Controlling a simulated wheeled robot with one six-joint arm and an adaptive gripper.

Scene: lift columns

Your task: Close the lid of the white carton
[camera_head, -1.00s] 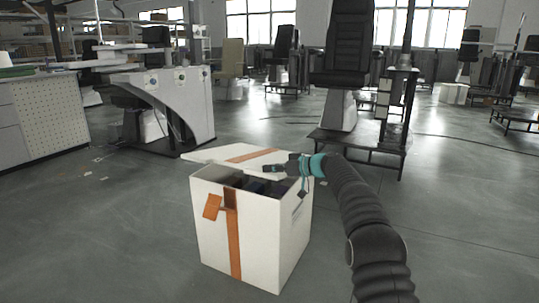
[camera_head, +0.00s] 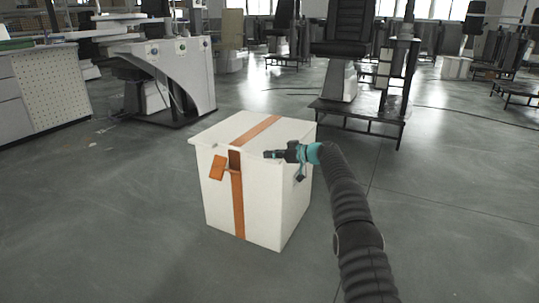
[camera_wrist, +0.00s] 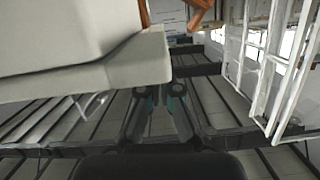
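The white carton (camera_head: 265,210) stands on the floor in the middle of the head view. Its lid (camera_head: 225,130) lies over the top, about level, and hides the inside; I cannot tell whether it sits fully down. An orange strip runs over the lid and down the front, with an orange flap (camera_head: 217,168) at the front top edge. My gripper (camera_head: 268,154) is at the lid's front right part, pointing left; contact is unclear. In the wrist view, my gripper's two fingers (camera_wrist: 162,92) show below the pale carton edge (camera_wrist: 150,58), with nothing seen between them. Their opening is unclear.
A black chair on a lift column (camera_head: 345,75) stands on a dark platform behind the carton. A white curved stand (camera_head: 170,75) is behind to the left, and a perforated cabinet (camera_head: 55,90) stands at the far left. The floor around the carton is clear.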

